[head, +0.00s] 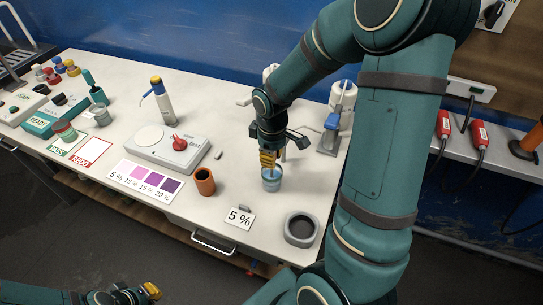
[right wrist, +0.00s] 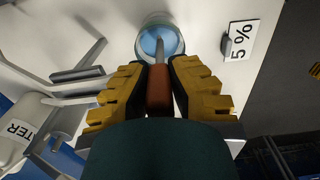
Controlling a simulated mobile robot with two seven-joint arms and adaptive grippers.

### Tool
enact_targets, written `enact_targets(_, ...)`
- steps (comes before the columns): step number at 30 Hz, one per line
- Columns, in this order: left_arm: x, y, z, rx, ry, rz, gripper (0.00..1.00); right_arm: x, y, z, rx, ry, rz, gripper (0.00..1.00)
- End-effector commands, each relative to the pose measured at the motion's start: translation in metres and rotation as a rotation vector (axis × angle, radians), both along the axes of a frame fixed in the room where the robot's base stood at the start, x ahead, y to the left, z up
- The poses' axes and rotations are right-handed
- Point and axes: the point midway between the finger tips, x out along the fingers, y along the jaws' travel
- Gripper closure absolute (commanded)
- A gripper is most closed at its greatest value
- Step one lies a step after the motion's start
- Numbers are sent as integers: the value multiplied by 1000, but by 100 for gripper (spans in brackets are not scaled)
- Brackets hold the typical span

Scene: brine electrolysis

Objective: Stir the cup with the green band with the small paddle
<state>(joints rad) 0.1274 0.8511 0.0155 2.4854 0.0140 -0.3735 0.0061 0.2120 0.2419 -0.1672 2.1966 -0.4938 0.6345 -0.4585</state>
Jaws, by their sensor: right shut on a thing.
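My right gripper (head: 268,158) is shut on the brown handle of the small paddle (right wrist: 159,88), and its yellow fingers (right wrist: 160,92) flank the handle in the right wrist view. The paddle points down, and its grey shaft reaches into a cup (head: 271,183) of light blue liquid. The cup's opening also shows in the right wrist view (right wrist: 160,40). The cup stands upright on the bench; its wall looks blue-green, but I cannot clearly make out a band. The paddle's lower end is hidden in the liquid. My left gripper (head: 150,290) is low at the bottom left, away from the bench; its opening is unclear.
A brown open holder (head: 205,182), a "5 %" card (head: 239,218) and a grey round dish (head: 301,229) stand near the cup. A white device with a red knob (head: 180,143) is to the left. A bottle on a stand (head: 339,105) is behind right.

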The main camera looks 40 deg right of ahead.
Motion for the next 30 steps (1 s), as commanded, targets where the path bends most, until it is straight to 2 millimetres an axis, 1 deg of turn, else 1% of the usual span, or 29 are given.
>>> enact_targets(5,1,0,9,-1,-2,2,100,0,0,10,0,-1,0,100)
enact_targets(13,3,1,29,-1,-9,6,100,0,0,33,0,-1,0,100)
enact_targets(30,2,3,70,-9,-10,4,100,0,0,79,0,-1,1,100)
